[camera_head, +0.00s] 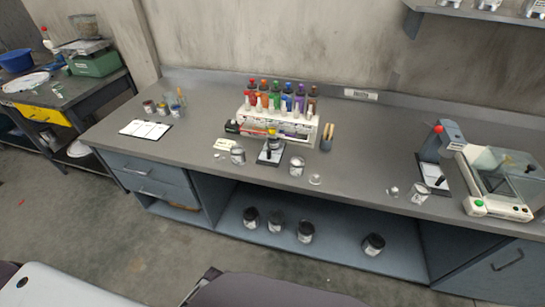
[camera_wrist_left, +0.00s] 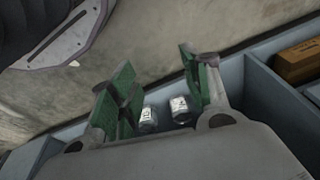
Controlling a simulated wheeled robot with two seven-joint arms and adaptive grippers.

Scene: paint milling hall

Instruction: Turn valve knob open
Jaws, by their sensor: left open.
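I cannot make out a clear valve knob in either view. A small red knob (camera_head: 438,129) tops the grey stand device on the right of the bench; I cannot tell if it is a valve. My left gripper (camera_wrist_left: 160,62) shows in the left wrist view, open and empty, with green pads on its fingers. It faces the shelf under the bench, and two labelled jars (camera_wrist_left: 180,108) show beyond and between its fingers. Neither gripper shows in the head view, and the right one is out of sight.
The grey bench (camera_head: 365,170) carries a white bottle rack (camera_head: 275,125), glass beakers (camera_head: 297,166), a cup (camera_head: 326,143) and a glass-covered machine (camera_head: 500,180). Several dark jars (camera_head: 305,231) stand on the lower shelf (camera_head: 340,250). A side table (camera_head: 90,90) is at left. Open floor (camera_head: 120,240) lies in front.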

